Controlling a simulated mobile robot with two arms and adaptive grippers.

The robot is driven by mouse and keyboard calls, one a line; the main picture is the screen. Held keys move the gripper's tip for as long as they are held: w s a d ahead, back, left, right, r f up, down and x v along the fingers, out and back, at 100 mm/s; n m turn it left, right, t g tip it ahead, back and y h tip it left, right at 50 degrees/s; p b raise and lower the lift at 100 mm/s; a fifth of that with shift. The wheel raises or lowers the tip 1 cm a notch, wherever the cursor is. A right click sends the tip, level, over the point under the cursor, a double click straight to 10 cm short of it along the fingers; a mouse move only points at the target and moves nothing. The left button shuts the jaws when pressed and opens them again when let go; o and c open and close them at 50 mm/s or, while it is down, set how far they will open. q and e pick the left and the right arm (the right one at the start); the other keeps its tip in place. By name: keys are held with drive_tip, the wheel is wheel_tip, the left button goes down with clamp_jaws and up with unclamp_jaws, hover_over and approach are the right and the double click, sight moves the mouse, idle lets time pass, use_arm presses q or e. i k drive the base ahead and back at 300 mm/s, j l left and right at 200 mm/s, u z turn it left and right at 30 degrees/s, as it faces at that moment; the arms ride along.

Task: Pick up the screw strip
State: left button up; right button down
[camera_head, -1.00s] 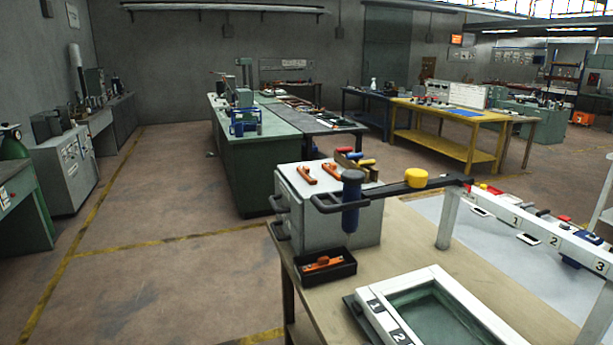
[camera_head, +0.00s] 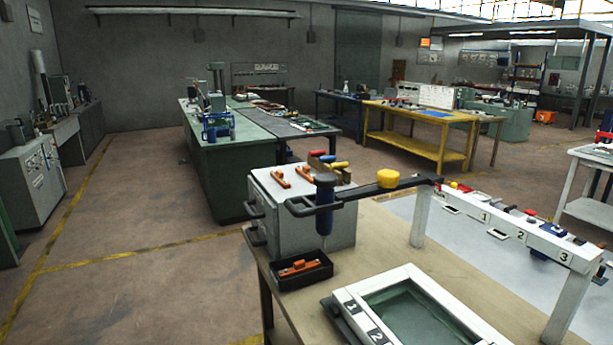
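Small orange strip-like pieces show in the head view. One orange piece (camera_head: 299,268) lies in a small black tray (camera_head: 303,279) on the near workbench. Two more, a left orange piece (camera_head: 280,177) and a right orange piece (camera_head: 304,174), lie on top of a grey box (camera_head: 320,228). They are too small to tell whether any is the screw strip. Neither my left nor my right gripper is in view.
A white numbered frame (camera_head: 425,280) lies on the workbench (camera_head: 395,243). A white numbered rail (camera_head: 545,245) stands right. Floor at left is clear.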

sight(305, 171)
drive_tip(key=z, duration=0.3)
drive_tip(key=i+j+z, duration=0.25)
drive_tip(key=z, duration=0.15)
drive_tip(key=i+j+z, duration=0.15)
drive_tip(key=j+z, duration=0.25)
drive_tip(key=i+j+z, duration=0.1)
drive_tip(key=j+z, duration=0.35)
